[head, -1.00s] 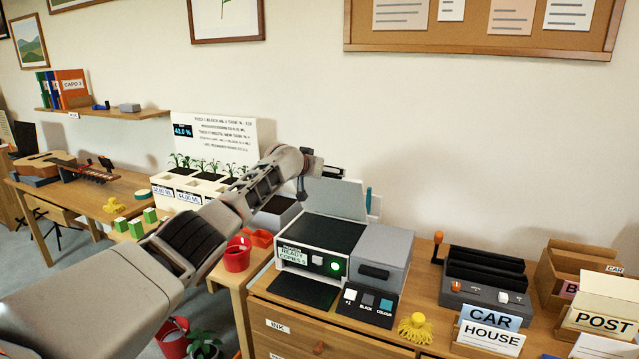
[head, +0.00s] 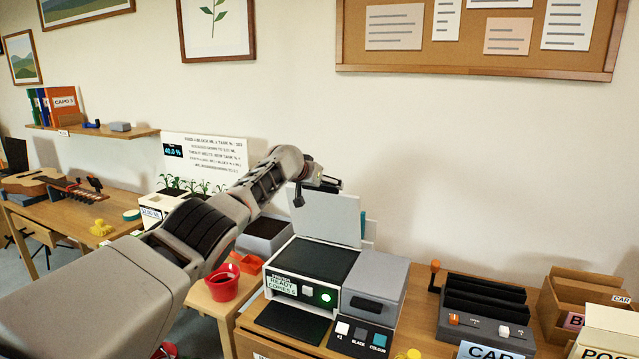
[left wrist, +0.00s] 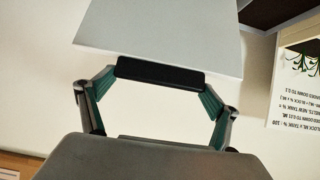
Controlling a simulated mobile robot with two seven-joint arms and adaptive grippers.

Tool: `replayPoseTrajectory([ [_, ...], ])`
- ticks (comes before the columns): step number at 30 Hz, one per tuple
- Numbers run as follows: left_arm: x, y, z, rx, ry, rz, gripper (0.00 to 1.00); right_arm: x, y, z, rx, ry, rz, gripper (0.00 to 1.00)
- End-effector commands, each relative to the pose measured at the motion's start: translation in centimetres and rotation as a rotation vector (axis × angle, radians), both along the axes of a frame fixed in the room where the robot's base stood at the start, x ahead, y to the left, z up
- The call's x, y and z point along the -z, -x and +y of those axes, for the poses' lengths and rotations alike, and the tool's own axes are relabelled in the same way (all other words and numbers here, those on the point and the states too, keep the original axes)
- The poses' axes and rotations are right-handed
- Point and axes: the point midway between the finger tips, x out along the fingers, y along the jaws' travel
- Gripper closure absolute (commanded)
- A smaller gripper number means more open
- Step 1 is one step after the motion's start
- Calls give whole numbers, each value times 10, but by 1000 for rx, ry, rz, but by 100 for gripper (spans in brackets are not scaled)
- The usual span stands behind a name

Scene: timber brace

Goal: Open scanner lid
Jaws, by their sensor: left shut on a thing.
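The scanner lid (head: 327,213) is a pale grey panel that stands raised, close to upright, at the back of the printer-scanner (head: 314,262). Below it the dark scanner top (head: 319,257) lies uncovered. The gripper is shut on this handle. My right gripper is in neither view.
A grey unit (head: 375,283) with a button panel (head: 359,336) stands right of the scanner. A red cup (head: 222,284) stands to its left, planters (head: 155,206) behind my arm. A black-slotted rack (head: 485,305) and wooden trays (head: 575,305) are at right. The wall is close behind.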

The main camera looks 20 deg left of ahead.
Motion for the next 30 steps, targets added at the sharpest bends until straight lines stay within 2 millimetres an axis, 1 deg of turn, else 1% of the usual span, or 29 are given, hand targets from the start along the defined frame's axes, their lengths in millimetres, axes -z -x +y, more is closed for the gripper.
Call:
replayPoseTrajectory([
  [1, -12, -2, 0, -1, 4, -20, 49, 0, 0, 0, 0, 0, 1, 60],
  [12, -13, -2, 0, -1, 3, -20, 49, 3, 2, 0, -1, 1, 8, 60],
  [13, -14, -2, 0, -1, 3, -21, 8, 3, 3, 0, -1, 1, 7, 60],
  [14, -14, -2, 0, -1, 3, -21, 0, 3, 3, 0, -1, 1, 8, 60],
  [24, -7, -1, 0, 0, 2, -10, 0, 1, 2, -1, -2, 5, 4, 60],
  [30, -9, 2, 2, 1, 3, -9, 0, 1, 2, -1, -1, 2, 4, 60],
])
